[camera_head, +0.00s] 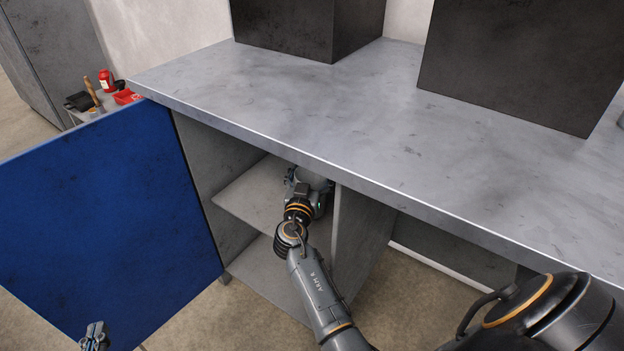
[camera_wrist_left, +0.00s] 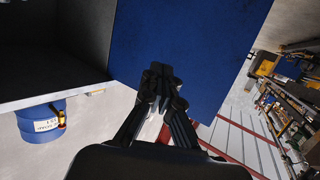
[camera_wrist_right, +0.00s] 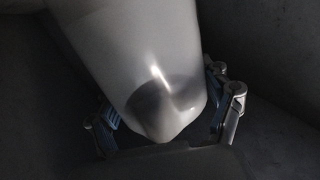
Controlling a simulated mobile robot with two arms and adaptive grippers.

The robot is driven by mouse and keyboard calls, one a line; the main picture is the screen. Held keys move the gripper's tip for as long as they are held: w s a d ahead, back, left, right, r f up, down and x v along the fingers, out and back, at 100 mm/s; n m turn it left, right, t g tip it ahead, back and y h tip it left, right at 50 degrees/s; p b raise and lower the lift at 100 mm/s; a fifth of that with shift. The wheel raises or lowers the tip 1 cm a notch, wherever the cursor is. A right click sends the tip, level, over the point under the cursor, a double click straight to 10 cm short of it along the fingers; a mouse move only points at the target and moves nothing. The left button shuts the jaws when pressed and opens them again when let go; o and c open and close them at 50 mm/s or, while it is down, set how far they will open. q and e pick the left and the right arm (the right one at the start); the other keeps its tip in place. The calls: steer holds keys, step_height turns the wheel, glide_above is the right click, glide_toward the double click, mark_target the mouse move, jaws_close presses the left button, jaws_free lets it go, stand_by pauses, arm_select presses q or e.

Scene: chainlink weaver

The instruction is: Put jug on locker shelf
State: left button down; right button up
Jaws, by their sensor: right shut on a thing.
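The pale jug (camera_wrist_right: 150,60) fills the middle of the right wrist view, between the two fingers of my right gripper (camera_wrist_right: 168,122), which is shut on it. In the head view, part of the jug (camera_head: 318,180) shows inside the open locker, just under the worktop and above the middle shelf (camera_head: 245,197). My right gripper (camera_head: 302,186) is at its near side. Whether the jug's base touches the shelf is hidden. My left gripper (camera_head: 95,336) is in front of the lower part of the blue locker door (camera_head: 110,215). Its fingers are together and empty in the left wrist view (camera_wrist_left: 160,85).
The door stands wide open to the left. The worktop (camera_head: 300,110) overhangs the locker, and a side panel (camera_head: 357,235) stands close right of my right arm. Dark boxes stand on the worktop. A blue drum (camera_wrist_left: 40,120) shows in the left wrist view.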

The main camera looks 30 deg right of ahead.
steer(key=shift+f, duration=0.45)
arm_select(q)
steer(key=r, duration=0.1)
steer(key=r+t, duration=0.1)
steer(key=t, duration=0.1)
steer(key=shift+w+d+r+h, duration=0.3)
steer(key=shift+r, duration=0.1)
steer(key=shift+r, duration=0.1)
arm_select(e)
steer(key=shift+f+b, duration=0.1)
steer(key=shift+b, duration=0.25)
arm_select(q)
steer(key=shift+w+d+r+t, duration=0.1)
steer(key=shift+r+t, duration=0.3)
steer(key=shift+r, duration=0.25)
arm_select(e)
steer(key=o, duration=1.8)
steer(key=shift+c, duration=0.2)
